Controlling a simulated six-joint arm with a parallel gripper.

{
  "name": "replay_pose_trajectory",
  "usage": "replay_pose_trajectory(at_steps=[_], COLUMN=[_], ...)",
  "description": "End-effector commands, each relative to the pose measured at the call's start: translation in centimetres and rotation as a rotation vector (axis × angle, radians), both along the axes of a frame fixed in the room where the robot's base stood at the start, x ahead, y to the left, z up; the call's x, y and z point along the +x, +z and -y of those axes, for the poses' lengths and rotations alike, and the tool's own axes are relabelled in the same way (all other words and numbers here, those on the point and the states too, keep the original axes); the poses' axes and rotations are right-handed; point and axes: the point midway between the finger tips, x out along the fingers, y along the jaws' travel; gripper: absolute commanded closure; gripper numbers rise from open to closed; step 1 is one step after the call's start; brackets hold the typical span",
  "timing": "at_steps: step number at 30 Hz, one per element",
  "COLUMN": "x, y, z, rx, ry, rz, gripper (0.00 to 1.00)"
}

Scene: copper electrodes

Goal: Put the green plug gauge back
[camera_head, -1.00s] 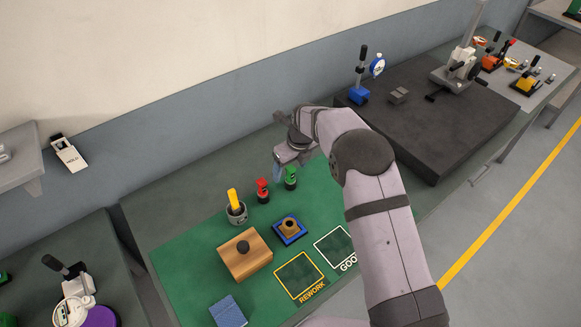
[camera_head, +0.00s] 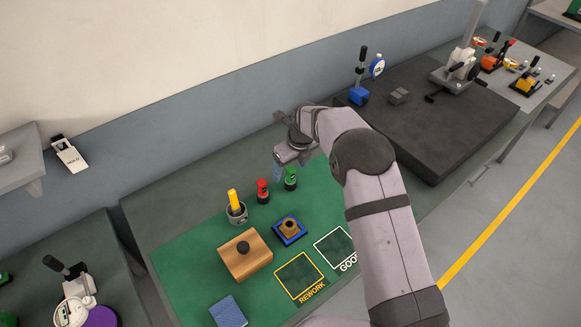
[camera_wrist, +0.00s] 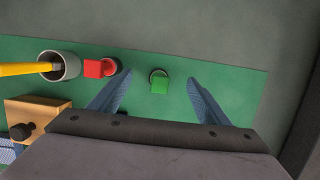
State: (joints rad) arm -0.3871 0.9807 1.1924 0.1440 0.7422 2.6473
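The green plug gauge (camera_head: 291,177) stands upright at the back of the green mat, right of the red plug gauge (camera_head: 262,190). In the wrist view the green gauge (camera_wrist: 159,83) shows from above, between and ahead of my two blue fingertips, with clear space on both sides. A dark ring shows around its base. My gripper (camera_wrist: 156,88) is open and empty; in the head view my gripper (camera_head: 279,170) hangs just above and left of the green gauge. The head view shows its fingers only partly.
A grey cup (camera_head: 237,214) with a yellow-handled tool stands left of the red gauge. A wooden box (camera_head: 245,256), a blue fixture (camera_head: 290,230) with a brass ring, and the REWORK (camera_head: 300,275) and GOOD squares lie nearer. Both squares look empty.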

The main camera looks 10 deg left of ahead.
Motion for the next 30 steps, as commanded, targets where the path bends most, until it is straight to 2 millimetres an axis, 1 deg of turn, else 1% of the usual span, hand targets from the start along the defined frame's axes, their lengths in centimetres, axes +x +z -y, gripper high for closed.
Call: replay_pose_trajectory(at_steps=[1, 30], x=[0.0, -0.8], y=[0.5, 4.7], z=[0.1, 0.8], rx=[0.001, 0.000], ry=[0.000, 0.000], rz=[0.001, 0.001], gripper=[0.29, 0.29])
